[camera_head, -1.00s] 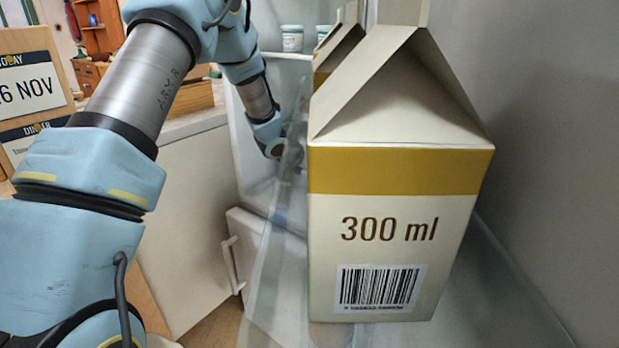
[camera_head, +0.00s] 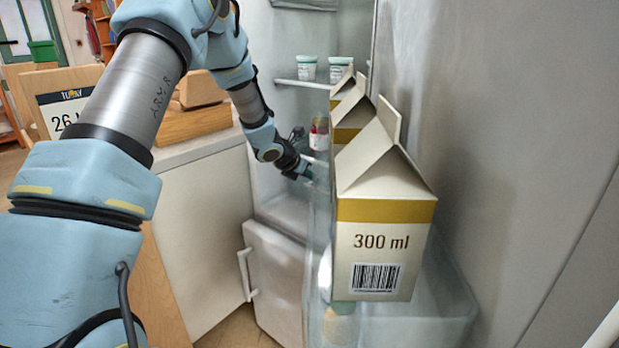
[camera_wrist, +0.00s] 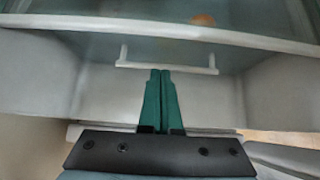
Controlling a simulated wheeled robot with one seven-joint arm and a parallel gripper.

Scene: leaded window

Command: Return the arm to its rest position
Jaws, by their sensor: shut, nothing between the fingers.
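My arm reaches from the left of the head view into the open fridge (camera_head: 300,212). My gripper (camera_head: 306,172) is small and dark there, close to the door's clear bin and left of the cartons. In the wrist view my gripper (camera_wrist: 160,72) has its two teal fingers pressed together with nothing between them. The fingers point at a pale interior with a white handle bar (camera_wrist: 166,69), below a white-edged glass shelf (camera_wrist: 180,30).
A 300 ml carton (camera_head: 385,220) stands in the door bin (camera_head: 445,305), with other cartons behind it. A red-lidded jar (camera_head: 319,135) and white tubs (camera_head: 307,68) are further back. A counter with a wooden box (camera_head: 190,122) lies left.

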